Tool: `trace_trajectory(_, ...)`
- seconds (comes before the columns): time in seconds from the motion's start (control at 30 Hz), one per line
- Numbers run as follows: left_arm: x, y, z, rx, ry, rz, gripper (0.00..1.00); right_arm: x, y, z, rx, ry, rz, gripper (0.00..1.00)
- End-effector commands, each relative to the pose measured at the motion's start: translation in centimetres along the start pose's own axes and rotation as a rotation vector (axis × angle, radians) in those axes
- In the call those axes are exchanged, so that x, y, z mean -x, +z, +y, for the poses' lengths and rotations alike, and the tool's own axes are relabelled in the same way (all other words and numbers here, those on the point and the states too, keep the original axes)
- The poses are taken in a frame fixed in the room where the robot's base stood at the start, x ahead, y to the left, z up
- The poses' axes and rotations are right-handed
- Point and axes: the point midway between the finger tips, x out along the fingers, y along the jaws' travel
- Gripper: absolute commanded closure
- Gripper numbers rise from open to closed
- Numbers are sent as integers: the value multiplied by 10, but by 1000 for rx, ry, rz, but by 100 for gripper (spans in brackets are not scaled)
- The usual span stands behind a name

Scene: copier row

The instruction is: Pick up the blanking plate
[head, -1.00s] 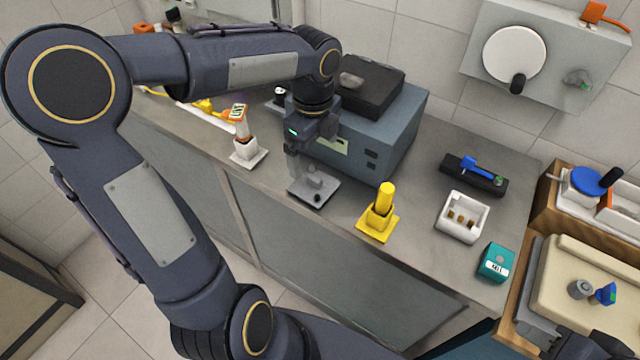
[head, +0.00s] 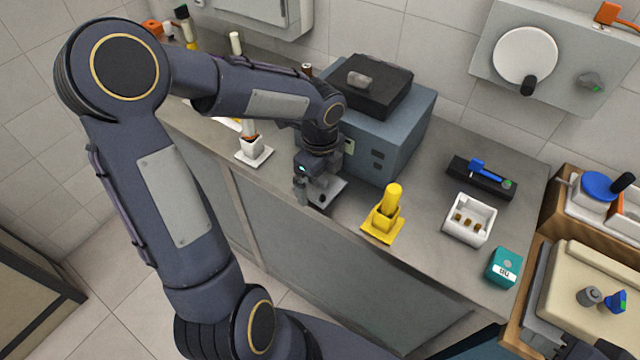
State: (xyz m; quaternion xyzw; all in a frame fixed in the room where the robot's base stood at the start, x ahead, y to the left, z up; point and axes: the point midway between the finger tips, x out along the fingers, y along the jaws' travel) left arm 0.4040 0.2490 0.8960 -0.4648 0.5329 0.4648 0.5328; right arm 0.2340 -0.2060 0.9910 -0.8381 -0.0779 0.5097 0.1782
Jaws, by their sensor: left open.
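I take the grey flat plate (head: 334,189) near the counter's front edge, in front of the blue-grey box, to be the blanking plate. My left gripper (head: 313,192) is open and pointing down right at this plate. Its fingers hide much of the plate's left part and the raised knob. I cannot tell whether the fingers are around the knob or touching it. My right gripper is not in view.
A yellow holder (head: 384,222) stands close to the right of the plate, and a white holder (head: 254,151) to its left. The blue-grey box (head: 400,135) stands behind. Further right are a white tray (head: 484,232) and a teal box (head: 504,267).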

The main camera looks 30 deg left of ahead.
Motion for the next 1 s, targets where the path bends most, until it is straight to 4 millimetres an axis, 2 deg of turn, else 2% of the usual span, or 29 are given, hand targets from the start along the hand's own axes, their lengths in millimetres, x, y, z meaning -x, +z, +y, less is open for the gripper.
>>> trace_trajectory(0.03,0,0,0,0,0,0,4,0,0,0,0,0,0,64)
trace_trajectory(0.3,1,0,0,0,-1,0,37,0,0,0,0,0,0,64)
trace_trajectory(0.67,8,0,-1,1,-2,-2,37,1,0,0,0,0,0,64)
trace_trajectory(0.87,35,0,-1,0,-6,-2,37,4,-2,-2,0,0,0,64)
trace_trajectory(1.0,62,-17,17,-3,-9,-3,37,3,-2,-2,0,0,0,64)
